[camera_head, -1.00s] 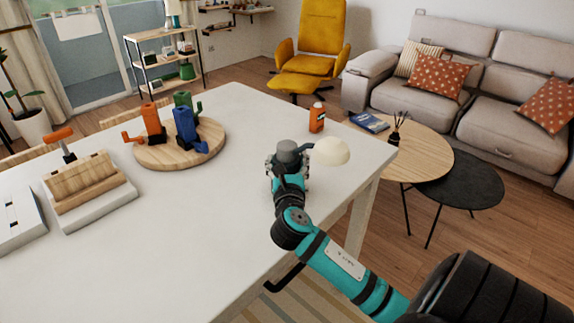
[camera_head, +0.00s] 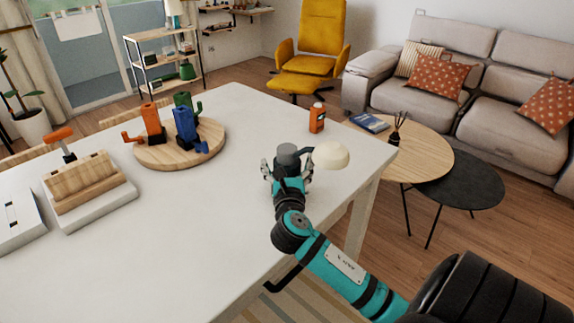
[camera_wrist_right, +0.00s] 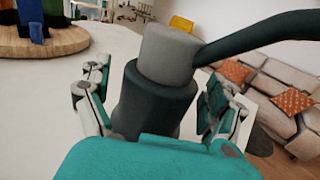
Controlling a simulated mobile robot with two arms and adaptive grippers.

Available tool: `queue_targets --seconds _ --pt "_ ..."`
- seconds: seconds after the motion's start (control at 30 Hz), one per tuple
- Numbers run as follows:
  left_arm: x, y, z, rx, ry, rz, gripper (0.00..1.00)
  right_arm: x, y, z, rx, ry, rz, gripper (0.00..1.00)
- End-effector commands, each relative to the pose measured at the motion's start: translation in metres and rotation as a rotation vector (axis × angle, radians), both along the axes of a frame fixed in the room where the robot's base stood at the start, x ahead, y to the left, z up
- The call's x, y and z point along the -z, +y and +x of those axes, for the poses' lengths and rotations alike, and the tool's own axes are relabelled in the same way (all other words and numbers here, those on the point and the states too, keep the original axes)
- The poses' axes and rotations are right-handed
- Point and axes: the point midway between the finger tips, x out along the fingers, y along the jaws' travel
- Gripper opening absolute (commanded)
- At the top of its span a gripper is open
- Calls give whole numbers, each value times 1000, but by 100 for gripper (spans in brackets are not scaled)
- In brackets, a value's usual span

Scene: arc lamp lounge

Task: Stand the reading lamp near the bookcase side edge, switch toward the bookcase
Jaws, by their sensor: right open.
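The reading lamp has a cream dome shade (camera_head: 331,155) and a grey-topped dark body (camera_head: 288,150). It is upright over the right part of the white table, near the edge facing the sofa. My right gripper (camera_head: 288,171) is open, with its fingers on both sides of the lamp body. In the right wrist view the lamp body (camera_wrist_right: 165,65) rises between the spread fingers (camera_wrist_right: 158,92), and a dark lamp arm reaches right. The lamp's foot and switch are hidden. The bookcase (camera_head: 163,58) is an open shelf at the back left. My left gripper is not in view.
An orange bottle (camera_head: 317,118) stands behind the lamp. A round wooden board (camera_head: 150,158) holds orange, green and blue pieces. A wooden block on a white base (camera_head: 120,199) is at the left. The white tabletop (camera_head: 215,220) between is clear.

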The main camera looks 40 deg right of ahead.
Motion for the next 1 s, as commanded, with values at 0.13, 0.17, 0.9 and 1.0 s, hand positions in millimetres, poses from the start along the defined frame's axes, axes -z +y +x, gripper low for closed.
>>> queue_targets --seconds 0.13,0.17,0.9,1.0 --pt "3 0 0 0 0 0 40 3 16 -18 -3 2 3 92" --pt "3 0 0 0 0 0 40 3 20 -23 -3 2 3 92" --pt "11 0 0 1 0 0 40 1 76 -89 0 1 2 92" --pt "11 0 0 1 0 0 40 1 76 -89 0 1 2 92"
